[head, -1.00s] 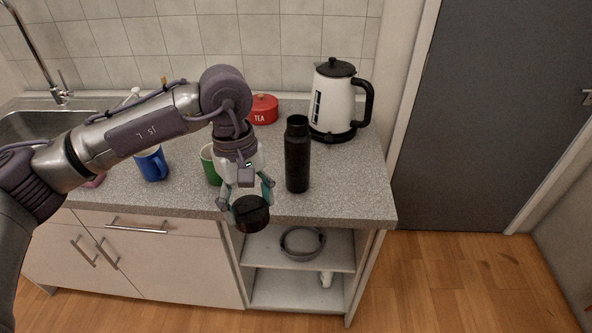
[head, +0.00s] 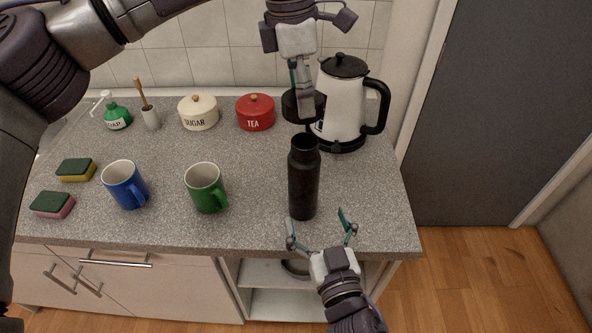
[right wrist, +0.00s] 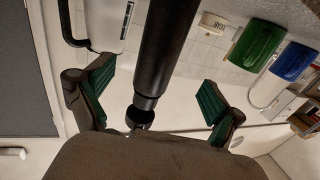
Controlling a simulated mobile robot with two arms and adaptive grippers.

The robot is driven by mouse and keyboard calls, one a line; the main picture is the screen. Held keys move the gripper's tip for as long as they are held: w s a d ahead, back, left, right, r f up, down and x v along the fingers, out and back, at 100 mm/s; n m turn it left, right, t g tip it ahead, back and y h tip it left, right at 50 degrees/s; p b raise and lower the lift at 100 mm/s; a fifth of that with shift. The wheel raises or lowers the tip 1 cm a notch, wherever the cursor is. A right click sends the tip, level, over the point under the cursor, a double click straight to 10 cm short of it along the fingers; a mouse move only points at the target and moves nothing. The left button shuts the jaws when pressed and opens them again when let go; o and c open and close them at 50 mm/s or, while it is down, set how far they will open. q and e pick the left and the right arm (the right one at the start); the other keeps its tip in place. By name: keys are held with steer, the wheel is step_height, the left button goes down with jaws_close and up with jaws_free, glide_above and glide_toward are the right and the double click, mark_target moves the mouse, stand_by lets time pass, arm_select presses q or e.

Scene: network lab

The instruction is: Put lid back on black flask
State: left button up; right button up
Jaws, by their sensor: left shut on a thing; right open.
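The black flask (head: 303,182) stands upright and open-topped near the counter's front edge. Its black lid (head: 290,106) is in my left gripper (head: 303,98), which is shut on it above and slightly behind the flask mouth; lid and flask look apart. My right gripper (head: 321,233) is open and empty in front of the flask, low down, fingers spread towards it. In the right wrist view the flask (right wrist: 165,50) runs between the open fingers of my right gripper (right wrist: 155,97); I cannot see contact.
A white kettle (head: 341,105) stands close behind my left gripper. A green mug (head: 205,188), a blue mug (head: 124,184) and sponges (head: 76,169) are to the left. Red tea (head: 255,113) and cream sugar (head: 198,113) canisters stand at the back. The counter (head: 255,205) between green mug and flask is free.

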mark_target(307, 190)
arm_select(q)
steer(key=shift+s+d+r, duration=0.25)
steer(key=shift+s+r, duration=0.05)
steer(key=shift+s, duration=0.35)
steer(key=shift+s+d+r, duration=0.2)
steer(key=shift+s+r, duration=0.05)
steer(key=shift+s, duration=0.35)
steer(key=shift+w+a+f, duration=0.2)
steer(key=shift+w+f, duration=0.05)
steer(key=shift+w, duration=0.2)
arm_select(e)
steer(key=x, duration=0.9)
steer(key=shift+w+a+r, duration=0.1)
steer(key=shift+w+r, duration=0.25)
steer(key=shift+w+a, duration=0.1)
steer(key=shift+w, duration=0.25)
arm_select(q)
steer(key=shift+s, duration=0.1)
arm_select(e)
jaws_close()
arm_select(q)
steer(key=shift+f, duration=2.45)
steer(key=shift+f, duration=0.1)
